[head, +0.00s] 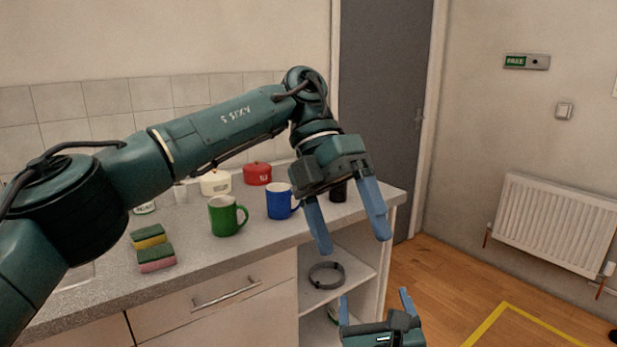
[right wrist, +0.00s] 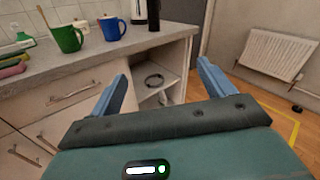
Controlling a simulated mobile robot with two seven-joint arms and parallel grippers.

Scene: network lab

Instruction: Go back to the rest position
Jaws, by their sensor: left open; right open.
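My left gripper (head: 350,240) hangs from the left arm, which reaches across the counter. It is open and empty, fingers pointing down in front of the counter's right end. My right gripper (head: 376,308) is low at the bottom of the head view, open and empty, fingers pointing up in the picture. In the right wrist view its fingers (right wrist: 165,88) are apart, with nothing between them but the open shelf beyond.
A dark ring (head: 326,276) lies on the open shelf below.

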